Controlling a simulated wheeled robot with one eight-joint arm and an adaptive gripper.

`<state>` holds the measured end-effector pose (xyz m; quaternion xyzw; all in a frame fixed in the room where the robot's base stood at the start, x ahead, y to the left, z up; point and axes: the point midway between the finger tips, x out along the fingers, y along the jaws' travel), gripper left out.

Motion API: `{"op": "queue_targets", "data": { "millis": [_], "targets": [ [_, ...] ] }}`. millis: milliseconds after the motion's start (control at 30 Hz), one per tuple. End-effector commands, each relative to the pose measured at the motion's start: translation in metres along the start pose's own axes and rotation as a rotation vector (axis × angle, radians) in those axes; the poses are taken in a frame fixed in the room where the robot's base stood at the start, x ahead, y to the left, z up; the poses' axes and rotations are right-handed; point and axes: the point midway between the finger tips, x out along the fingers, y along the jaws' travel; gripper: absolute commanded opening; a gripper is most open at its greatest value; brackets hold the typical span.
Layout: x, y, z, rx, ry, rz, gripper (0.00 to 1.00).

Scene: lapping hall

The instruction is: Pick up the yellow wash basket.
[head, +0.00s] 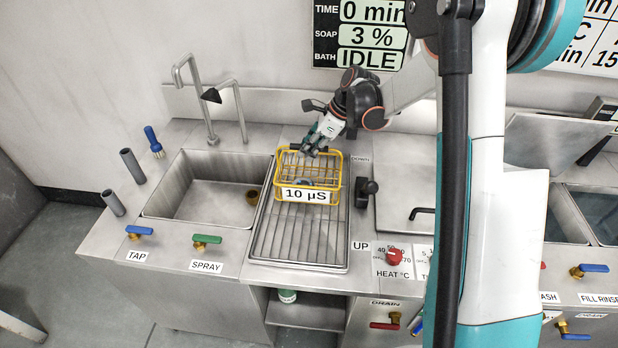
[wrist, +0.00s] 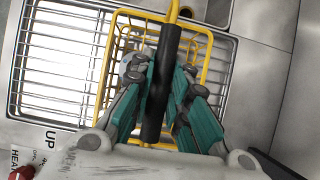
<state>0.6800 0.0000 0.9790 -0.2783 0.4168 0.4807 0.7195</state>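The yellow wash basket (head: 333,190) is a wire basket with a white "10 µS" label on its front. It appears to rest on the back part of the metal drain rack (head: 297,250). Its raised yellow handle has a black grip (wrist: 161,80). My gripper (head: 312,145) is above the basket at the handle. In the wrist view, its teal fingers lie on both sides of the black grip and look closed on it. A greyish part in the basket is mostly hidden by the fingers and label.
A sink (head: 210,192) with two tall spouts (head: 205,105) lies left of the rack. A black lever (head: 366,190) stands close to the basket's right side, beside a flat metal lid (head: 405,205). Green and blue valve handles (head: 207,239) line the front edge. The rack's front half is clear.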

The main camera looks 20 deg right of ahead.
Motion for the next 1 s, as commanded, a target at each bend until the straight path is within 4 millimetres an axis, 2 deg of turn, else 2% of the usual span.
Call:
{"op": "queue_targets", "data": {
  "millis": [300,467,667,1000],
  "targets": [
    [-0.001,0.0,0.001,0.0,-0.001,0.0,0.0],
    [-0.011,0.0,0.006,0.0,-0.001,0.0,0.0],
    [-0.048,0.0,0.027,0.0,-0.001,0.0,0.0],
    [-0.125,0.0,0.072,0.0,-0.001,0.0,0.0]
  ]
}}
